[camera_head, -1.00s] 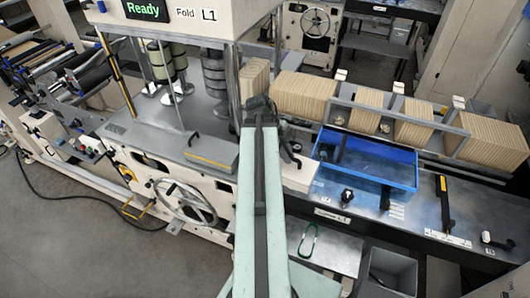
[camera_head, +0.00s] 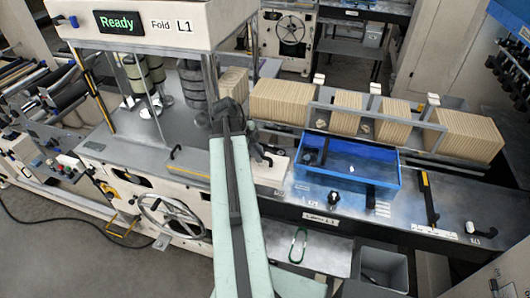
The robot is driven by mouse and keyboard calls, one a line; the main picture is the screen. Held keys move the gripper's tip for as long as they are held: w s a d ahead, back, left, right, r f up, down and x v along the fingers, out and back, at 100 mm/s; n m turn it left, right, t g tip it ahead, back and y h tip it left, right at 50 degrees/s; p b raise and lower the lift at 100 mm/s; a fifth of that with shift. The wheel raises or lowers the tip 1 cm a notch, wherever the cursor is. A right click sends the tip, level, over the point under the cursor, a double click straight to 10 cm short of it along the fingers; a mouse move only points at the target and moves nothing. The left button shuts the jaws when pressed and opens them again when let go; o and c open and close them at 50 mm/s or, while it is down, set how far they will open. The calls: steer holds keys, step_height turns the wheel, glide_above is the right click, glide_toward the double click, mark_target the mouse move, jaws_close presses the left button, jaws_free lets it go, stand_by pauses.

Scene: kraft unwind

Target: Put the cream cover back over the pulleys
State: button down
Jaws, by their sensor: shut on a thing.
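A cream block-like piece (camera_head: 270,169), which appears to be the cream cover, is at the end of my arm, left of the blue crate. My gripper (camera_head: 263,158) is dark, small and partly behind my own arm. It is shut on the cream piece near its upper left side; the fingertips are not clear. I cannot tell whether the piece touches the bench or hangs just above it. I cannot make out the pulleys. The cream machine front has a dark opening (camera_head: 127,180) above the handwheel; my arm hides part of the front.
The blue crate (camera_head: 385,183) stands on the metal bench right of the cream piece. Packs of kraft sheets (camera_head: 285,101) stand in a rack behind it. A spoked handwheel (camera_head: 170,217) juts out at left. A grey bin (camera_head: 392,262) and a low shelf (camera_head: 325,252) are below.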

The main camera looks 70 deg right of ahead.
steer(key=w+d+f, duration=0.1)
steer(key=w+d, duration=0.1)
steer(key=d, duration=1)
steer(key=shift+w+d+f+b, duration=0.1)
steer(key=shift+f+b, duration=1.15)
steer(key=shift+b, duration=0.15)
steer(key=shift+w+d+f+b, duration=0.1)
steer(key=shift+f+b, duration=1.1)
steer(key=shift+b, duration=0.2)
steer(key=c, duration=1.4)
jaws_free()
steer(key=p+v, duration=0.8)
steer(key=shift+r, duration=0.4)
steer(key=shift+s, duration=0.15)
